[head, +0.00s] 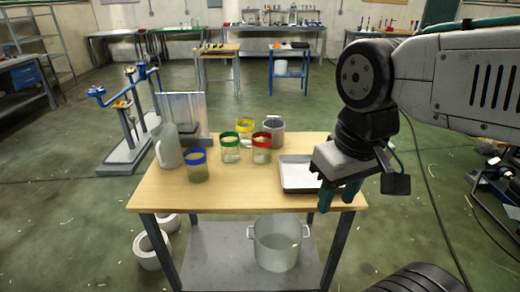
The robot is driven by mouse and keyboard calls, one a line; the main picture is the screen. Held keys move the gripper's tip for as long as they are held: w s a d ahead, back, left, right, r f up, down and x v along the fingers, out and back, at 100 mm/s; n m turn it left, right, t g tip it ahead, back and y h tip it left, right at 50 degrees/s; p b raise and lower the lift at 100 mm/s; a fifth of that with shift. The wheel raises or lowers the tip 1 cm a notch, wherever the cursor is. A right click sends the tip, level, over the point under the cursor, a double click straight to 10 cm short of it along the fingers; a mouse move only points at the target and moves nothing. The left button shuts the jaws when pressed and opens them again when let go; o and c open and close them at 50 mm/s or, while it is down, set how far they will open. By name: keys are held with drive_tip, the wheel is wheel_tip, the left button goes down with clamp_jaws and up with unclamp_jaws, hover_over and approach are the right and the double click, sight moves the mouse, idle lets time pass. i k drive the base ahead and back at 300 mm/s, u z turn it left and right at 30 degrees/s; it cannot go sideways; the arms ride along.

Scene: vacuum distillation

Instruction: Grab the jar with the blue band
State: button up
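The jar with the blue band (196,174) stands upright on the left part of the wooden table (160,194), near its front. It is clear glass with murky contents and a blue ring around its top. My gripper (339,195) is at the table's right front corner, far to the right of this jar and pointing down. Its two teal fingers look apart, with nothing seen between them. My gripper and wrist hide part of the table's right side.
Jars with green (230,155), yellow (244,126) and red (262,155) bands stand mid-table. A grey jug (168,153) is close behind-left of the blue-banded jar. A metal pot (274,128) stands behind; a white tray (298,174) lies right. The table's front middle is clear.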

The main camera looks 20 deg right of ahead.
sight(197, 165)
drive_tip(key=u, duration=0.9)
drive_tip(key=k, duration=1.2)
drive_tip(key=u, duration=1.25)
drive_tip(key=i, duration=1.85)
drive_tip(key=z, duration=1.45)
drive_tip(key=i, duration=0.95)
drive_tip(key=z, duration=0.9)
